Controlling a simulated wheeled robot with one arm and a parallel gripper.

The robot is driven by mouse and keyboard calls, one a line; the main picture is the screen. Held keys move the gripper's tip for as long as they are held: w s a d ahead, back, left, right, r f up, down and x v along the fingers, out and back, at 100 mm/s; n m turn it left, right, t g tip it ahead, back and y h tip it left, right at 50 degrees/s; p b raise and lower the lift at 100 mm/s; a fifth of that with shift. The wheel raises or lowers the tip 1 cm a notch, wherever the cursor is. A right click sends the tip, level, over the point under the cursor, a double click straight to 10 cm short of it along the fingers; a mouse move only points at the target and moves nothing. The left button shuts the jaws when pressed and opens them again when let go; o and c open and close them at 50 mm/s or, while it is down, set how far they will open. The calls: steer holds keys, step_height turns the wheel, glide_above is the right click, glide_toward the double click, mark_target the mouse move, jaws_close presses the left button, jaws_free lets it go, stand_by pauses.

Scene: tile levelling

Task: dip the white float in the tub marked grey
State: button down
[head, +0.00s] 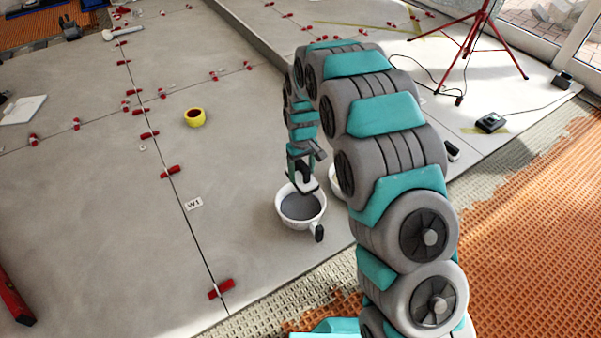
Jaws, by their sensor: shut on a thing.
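My gripper (305,183) points down over a white tub (281,216) with grey contents (300,207). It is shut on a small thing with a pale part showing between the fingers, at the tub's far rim. I take it for the white float, but its shape is mostly hidden. I cannot tell whether it touches the grey contents. A black handle-like piece (319,233) sticks out at the tub's near right side. No marking on the tub is readable from here. A second white tub (334,190) is mostly hidden behind my arm.
A yellow pot (195,117) stands on the grey tiles to the left. Red levelling clips (170,172) line the joints, beside a W1 label (194,204). A flat white piece (22,109) lies far left. A red tripod (480,40) and cable stand back right. Orange matting (530,220) lies right.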

mark_target(301, 176)
steer(key=shift+a+f, duration=0.2)
steer(key=shift+f, duration=0.2)
steer(key=shift+f+b, duration=1.4)
steer(key=shift+f, duration=6.4)
steer(key=shift+r+p, duration=1.4)
steer(key=shift+r, duration=4.65)
